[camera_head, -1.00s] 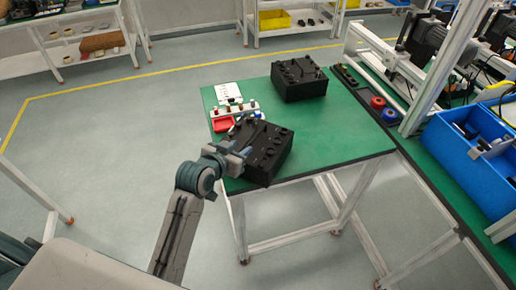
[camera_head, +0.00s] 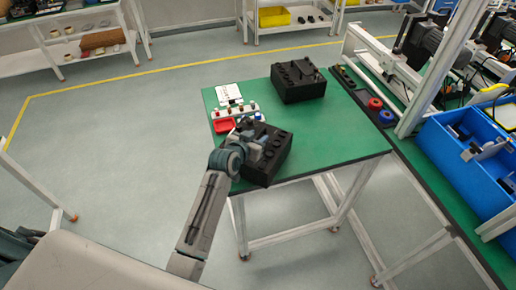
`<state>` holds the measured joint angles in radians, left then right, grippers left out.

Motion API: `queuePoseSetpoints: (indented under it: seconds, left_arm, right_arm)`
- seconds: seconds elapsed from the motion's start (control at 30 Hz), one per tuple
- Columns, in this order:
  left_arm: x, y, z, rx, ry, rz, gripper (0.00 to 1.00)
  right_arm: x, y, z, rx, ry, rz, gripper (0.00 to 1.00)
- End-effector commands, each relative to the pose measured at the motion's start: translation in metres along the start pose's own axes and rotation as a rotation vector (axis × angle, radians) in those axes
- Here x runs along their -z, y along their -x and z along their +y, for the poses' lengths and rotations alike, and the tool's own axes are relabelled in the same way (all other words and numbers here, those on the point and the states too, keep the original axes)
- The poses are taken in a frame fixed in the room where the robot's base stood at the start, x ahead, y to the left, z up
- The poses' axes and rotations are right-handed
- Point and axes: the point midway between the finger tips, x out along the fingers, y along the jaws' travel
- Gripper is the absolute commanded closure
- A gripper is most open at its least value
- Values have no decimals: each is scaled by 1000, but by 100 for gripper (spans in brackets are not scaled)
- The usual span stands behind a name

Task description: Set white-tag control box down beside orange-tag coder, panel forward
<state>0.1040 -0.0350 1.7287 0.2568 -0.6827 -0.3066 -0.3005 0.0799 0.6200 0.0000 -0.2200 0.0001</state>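Two black boxes with knobs on top are on the green table (camera_head: 340,140). The near black box (camera_head: 268,165) sits at the table's front left edge, slightly turned. The far black box (camera_head: 298,88) stands at the back. I cannot make out a white or orange tag on either, so I cannot tell which is the control box and which the coder. My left gripper (camera_head: 258,140) is over the top left of the near box and hides part of it. Its fingers are too small and blurred to tell open from shut. My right gripper is not in view.
A white card (camera_head: 228,95), a rack of small coloured pieces (camera_head: 236,110) and a red tray (camera_head: 225,127) lie at the table's left. A dark strip with red and blue rings (camera_head: 375,104) lies along the right. Blue bins (camera_head: 470,165) stand farther right. The table's middle and right are clear.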

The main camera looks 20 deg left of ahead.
Motion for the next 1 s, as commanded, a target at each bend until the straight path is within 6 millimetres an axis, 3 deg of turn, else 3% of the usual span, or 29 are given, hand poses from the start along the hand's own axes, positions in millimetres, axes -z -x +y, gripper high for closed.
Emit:
queuePoseSetpoints:
  seconds: [0.27,0.43,1.0]
  left_arm:
    - [0,-2,0,0,0,1,66]
    - [0,-2,0,0,0,0,99]
    - [-1,-2,0,0,0,-1,100]
  right_arm:
    - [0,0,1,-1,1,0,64]
    - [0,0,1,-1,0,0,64]
    - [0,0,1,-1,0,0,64]
